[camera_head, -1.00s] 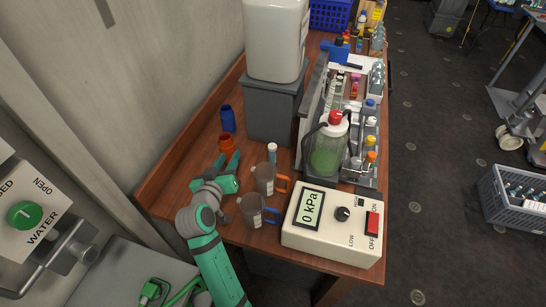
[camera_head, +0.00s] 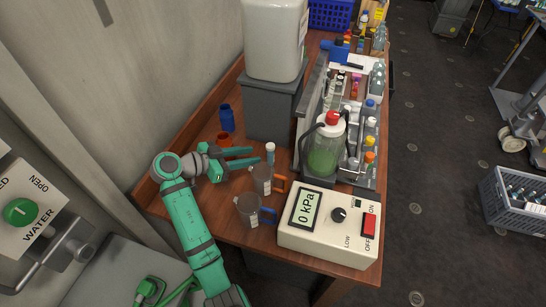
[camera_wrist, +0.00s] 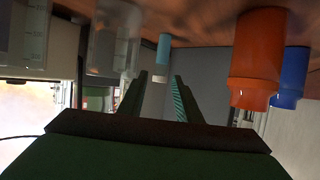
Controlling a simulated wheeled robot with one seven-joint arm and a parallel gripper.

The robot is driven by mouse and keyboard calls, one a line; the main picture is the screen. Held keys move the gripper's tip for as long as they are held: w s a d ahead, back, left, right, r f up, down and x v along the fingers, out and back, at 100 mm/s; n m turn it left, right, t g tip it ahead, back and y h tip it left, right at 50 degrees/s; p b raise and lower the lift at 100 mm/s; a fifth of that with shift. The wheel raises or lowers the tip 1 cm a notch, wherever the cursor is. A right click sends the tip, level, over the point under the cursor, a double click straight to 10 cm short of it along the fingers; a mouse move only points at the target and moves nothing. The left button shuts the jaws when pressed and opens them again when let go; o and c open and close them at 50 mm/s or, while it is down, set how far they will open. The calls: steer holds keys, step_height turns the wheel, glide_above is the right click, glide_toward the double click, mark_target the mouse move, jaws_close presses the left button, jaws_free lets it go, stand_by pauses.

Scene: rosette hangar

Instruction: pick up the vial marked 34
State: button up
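A small vial (camera_head: 270,152) with a white cap and light-blue body stands upright on the wooden bench, in front of the grey block. In the wrist view, which is upside down, the vial (camera_wrist: 164,48) shows beyond the fingertips, between the two fingers. No number on it is legible. My gripper (camera_head: 257,156) is open and empty, low over the bench, its fingers pointing right at the vial. The fingertips seem just short of it. In the wrist view my gripper (camera_wrist: 159,75) shows both green fingers apart.
Two clear beakers, one with an orange handle (camera_head: 263,180) and one with a blue handle (camera_head: 249,210), stand close in front of the fingers. An orange jar (camera_head: 225,140) and blue jar (camera_head: 227,118) stand behind. The grey block (camera_head: 270,112) and pressure box (camera_head: 328,245) flank the spot.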

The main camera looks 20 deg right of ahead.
mark_target(271, 155)
steer(key=x, duration=0.7)
steer(key=shift+w+d, duration=0.15)
steer(key=shift+c, duration=0.7)
jaws_close()
